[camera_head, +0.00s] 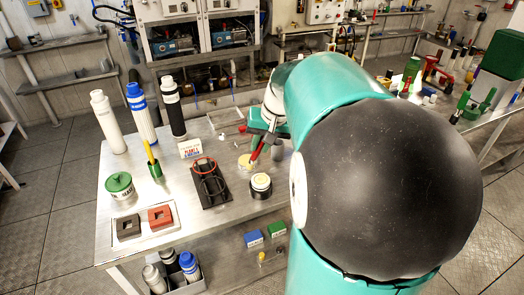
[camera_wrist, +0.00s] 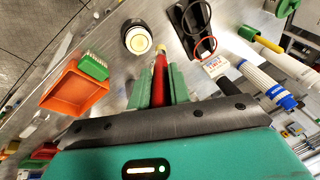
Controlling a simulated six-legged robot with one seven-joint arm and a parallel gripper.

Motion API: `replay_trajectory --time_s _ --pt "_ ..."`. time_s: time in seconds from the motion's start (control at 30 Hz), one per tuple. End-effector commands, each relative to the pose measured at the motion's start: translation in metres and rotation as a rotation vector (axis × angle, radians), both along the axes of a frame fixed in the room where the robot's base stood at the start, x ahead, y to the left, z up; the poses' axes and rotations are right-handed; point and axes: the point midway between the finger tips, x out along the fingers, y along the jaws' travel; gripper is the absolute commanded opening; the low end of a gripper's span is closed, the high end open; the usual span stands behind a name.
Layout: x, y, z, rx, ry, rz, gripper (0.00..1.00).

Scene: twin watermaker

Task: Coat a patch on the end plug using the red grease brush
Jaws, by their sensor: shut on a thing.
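My gripper (camera_wrist: 160,78) is shut on the red grease brush (camera_wrist: 160,68), which sticks out beyond the green fingers. In the head view the red brush (camera_head: 257,151) slants down to the left, its lower end over or at a small pale yellow disc (camera_head: 244,161); I cannot tell whether they touch. A short black cylinder with a cream top, which looks like the end plug (camera_head: 260,187), stands upright nearer the table's front edge. In the wrist view the plug (camera_wrist: 136,40) is just left of the brush tip, apart from it. No coated patch can be made out on it.
A black rack with rings (camera_head: 210,188) lies left of the plug. Tall filters (camera_head: 172,108), a green tub (camera_head: 120,186) and a yellow-handled tool (camera_head: 151,156) stand further left. An orange tray (camera_wrist: 72,90) with a green brush (camera_wrist: 92,66) shows in the wrist view.

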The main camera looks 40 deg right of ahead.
Motion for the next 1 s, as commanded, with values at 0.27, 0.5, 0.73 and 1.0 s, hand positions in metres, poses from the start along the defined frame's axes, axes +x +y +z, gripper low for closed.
replay_trajectory --time_s 0.27,0.5,0.73,1.0 --pt "0.003 0.004 0.023 -0.002 -0.002 0.003 0.0" --pt "0.003 0.006 0.027 0.0 0.001 0.002 0.0" --pt "0.004 0.006 0.026 -0.001 0.0 0.003 0.0" --pt "0.003 0.006 0.026 -0.001 0.0 0.002 0.0"
